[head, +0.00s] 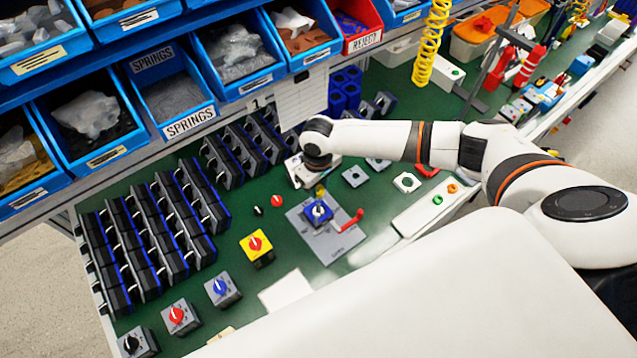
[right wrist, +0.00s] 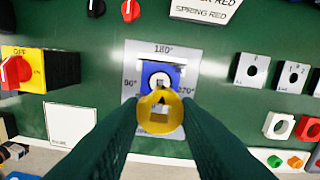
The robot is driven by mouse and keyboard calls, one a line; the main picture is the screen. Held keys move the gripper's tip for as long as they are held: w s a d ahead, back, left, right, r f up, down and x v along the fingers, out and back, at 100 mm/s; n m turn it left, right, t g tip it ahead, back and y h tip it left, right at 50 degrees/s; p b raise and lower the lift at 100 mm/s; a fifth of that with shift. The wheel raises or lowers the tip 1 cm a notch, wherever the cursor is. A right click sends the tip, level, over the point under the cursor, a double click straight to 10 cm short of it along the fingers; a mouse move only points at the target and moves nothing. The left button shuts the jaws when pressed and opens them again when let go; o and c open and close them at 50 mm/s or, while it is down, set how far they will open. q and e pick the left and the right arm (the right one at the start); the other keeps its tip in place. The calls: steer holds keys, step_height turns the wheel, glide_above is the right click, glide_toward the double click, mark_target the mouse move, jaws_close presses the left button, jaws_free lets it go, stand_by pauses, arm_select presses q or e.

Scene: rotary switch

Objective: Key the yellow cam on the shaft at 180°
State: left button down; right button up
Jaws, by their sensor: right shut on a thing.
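The yellow cam (right wrist: 160,118), a disc with a squarish opening, is held between the dark green fingertips of my right gripper (right wrist: 160,112) in the right wrist view. A small yellow patch (head: 320,190) below my right wrist in the head view looks like it. Beyond it is the blue block (right wrist: 172,70) with a pale round shaft area (right wrist: 160,80); the cam covers its lower part. The block (head: 318,212) sits on a grey plate (head: 340,245) marked 180° at top, 90° left and 270° right. Contact between cam and shaft cannot be told. My left gripper is out of view.
A red lever (head: 352,220) lies at the plate's right. Grey and white switch parts lie to the right. Rows of black modules and blue bins line the left and back.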

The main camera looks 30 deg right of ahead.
mark_target(319, 204)
steer(key=shift+f+b, duration=1.25)
steer(key=shift+f, duration=1.15)
steer(key=shift+f, duration=0.25)
steer(key=shift+f+b, duration=0.65)
steer(key=shift+f, duration=0.25)
steer(key=o, duration=1)
steer(key=shift+r, duration=0.15)
